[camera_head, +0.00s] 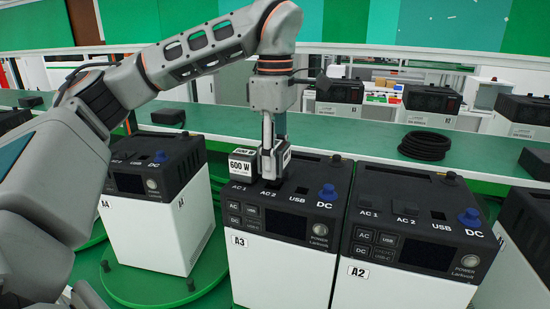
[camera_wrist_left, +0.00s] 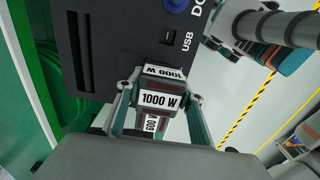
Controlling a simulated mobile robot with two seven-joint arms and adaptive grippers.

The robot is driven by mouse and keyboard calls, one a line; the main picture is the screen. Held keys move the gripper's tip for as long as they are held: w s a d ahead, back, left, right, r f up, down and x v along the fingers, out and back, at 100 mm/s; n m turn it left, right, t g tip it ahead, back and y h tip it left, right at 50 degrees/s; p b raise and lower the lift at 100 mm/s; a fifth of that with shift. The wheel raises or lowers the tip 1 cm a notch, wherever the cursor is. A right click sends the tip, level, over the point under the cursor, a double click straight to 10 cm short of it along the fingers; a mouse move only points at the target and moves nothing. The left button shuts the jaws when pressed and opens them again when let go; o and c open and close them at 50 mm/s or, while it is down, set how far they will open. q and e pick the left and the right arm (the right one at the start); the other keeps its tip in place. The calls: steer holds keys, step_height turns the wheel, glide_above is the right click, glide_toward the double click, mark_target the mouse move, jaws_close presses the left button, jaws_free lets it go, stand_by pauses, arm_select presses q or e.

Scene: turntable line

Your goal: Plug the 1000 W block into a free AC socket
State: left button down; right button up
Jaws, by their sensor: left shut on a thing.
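The 1000 W block (camera_wrist_left: 160,99), with white labels and a dark red-brown band, is between the fingers of my left gripper (camera_head: 272,160), which is shut on it. It is at the AC 2 place of power station A3 (camera_head: 282,265); I cannot tell if it is fully seated. A 600 W block (camera_head: 242,166) sits right beside it on the AC 1 place; part of it also shows in the left wrist view (camera_wrist_left: 151,124). Power station A2 (camera_head: 408,283) has AC 1 and AC 2 places with no block on them.
A blue DC knob (camera_head: 328,194) and USB port stand to the right of the block on A3. Another station (camera_head: 151,232) is at left on the green turntable (camera_head: 125,284). A black cable coil (camera_head: 424,146) lies on the green bench behind.

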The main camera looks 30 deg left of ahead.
arm_select(q)
steer(key=shift+f, duration=0.9)
stand_by(0.3)
steer(key=c, duration=1.2)
jaws_free()
steer(key=shift+c, duration=0.2)
step_height(320, 180, up, 12)
